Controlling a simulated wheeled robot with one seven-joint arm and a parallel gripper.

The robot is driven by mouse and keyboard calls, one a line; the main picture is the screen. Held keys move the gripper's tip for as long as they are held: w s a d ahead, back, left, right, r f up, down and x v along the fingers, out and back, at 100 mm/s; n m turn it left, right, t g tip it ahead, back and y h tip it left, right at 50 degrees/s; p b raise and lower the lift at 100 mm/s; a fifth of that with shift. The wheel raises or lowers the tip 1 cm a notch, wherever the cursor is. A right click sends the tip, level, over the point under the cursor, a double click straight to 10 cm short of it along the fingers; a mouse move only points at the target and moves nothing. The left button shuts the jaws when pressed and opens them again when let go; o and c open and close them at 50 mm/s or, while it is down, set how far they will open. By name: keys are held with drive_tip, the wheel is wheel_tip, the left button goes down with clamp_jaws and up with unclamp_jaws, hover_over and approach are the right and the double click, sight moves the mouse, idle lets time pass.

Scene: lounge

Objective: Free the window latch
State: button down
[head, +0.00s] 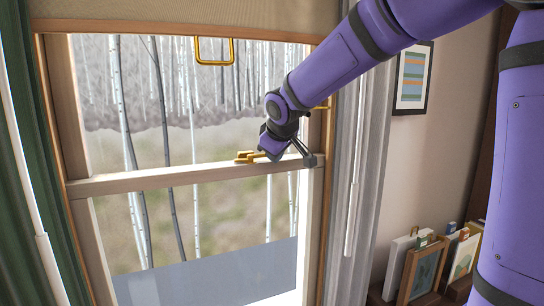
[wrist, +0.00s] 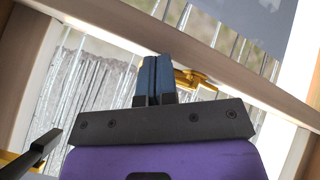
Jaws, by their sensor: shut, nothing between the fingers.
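The brass window latch (head: 246,157) sits on the middle rail (head: 200,178) of the sash window. In the wrist view the latch (wrist: 192,78) shows just right of my fingers, partly hidden behind them. My gripper (head: 268,154) is at the rail, at the right end of the latch in the head view. In the wrist view my gripper's blue fingers (wrist: 154,68) are pressed together with nothing between them. They overlap the latch's edge in the picture; I cannot tell whether they touch it. How far the latch is turned is unclear.
A brass U-shaped handle (head: 213,52) shows below the blind (head: 190,15). Another brass piece (head: 322,104) is on the right window frame. A green curtain (head: 30,150) hangs left and a grey curtain (head: 362,170) right. Framed pictures (head: 424,268) stand at lower right.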

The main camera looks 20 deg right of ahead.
drive_tip(key=shift+w+d, duration=0.45)
drive_tip(key=shift+w, duration=0.15)
drive_tip(key=shift+w+d, duration=0.1)
idle(0.4)
drive_tip(key=shift+f, duration=0.1)
